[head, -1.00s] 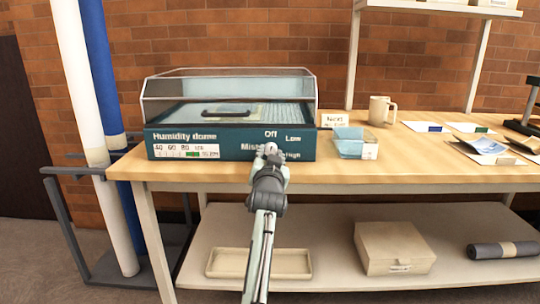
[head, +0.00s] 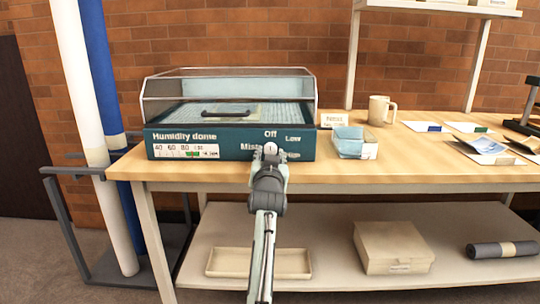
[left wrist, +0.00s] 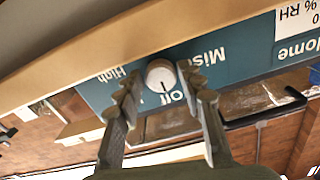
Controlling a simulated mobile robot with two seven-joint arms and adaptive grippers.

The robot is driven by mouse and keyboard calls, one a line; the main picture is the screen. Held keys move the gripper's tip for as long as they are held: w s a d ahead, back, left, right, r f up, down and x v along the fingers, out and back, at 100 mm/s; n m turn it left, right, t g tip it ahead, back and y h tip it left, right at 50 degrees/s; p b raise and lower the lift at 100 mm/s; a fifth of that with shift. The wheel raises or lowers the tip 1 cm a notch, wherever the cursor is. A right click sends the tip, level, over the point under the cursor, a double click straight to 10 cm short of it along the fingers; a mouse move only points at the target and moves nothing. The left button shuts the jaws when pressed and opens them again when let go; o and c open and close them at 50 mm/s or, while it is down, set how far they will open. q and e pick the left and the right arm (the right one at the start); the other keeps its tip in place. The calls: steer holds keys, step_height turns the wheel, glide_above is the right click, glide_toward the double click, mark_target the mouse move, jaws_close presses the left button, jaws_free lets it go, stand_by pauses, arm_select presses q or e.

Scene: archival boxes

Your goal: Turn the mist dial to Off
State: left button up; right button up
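The humidity dome (head: 230,135) stands on the table, with a teal front panel and a clear cover. Its white round mist dial (left wrist: 160,75) shows in the left wrist view, with High, Mist and Off lettering around it. A dark mark on the dial points toward the Off label (left wrist: 178,96). My left gripper (head: 270,150) is at the panel front. In the left wrist view its two fingers (left wrist: 157,82) stand on either side of the dial, apart, with a small gap at least on one side. The fingers hide part of the panel lettering. My right gripper is out of view.
A blue packet (head: 349,143), a small sign (head: 334,120) and a mug (head: 381,110) stand right of the dome. The lower shelf holds a tray (head: 259,263) and a box (head: 395,247). Long rolls (head: 84,140) stand at the left.

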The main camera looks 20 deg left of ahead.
arm_select(q)
steer(key=shift+o, duration=1)
steer(key=shift+r, duration=0.1)
steer(key=shift+r, duration=0.15)
step_height(320, 180, up, 10)
steer(key=shift+f, duration=0.2)
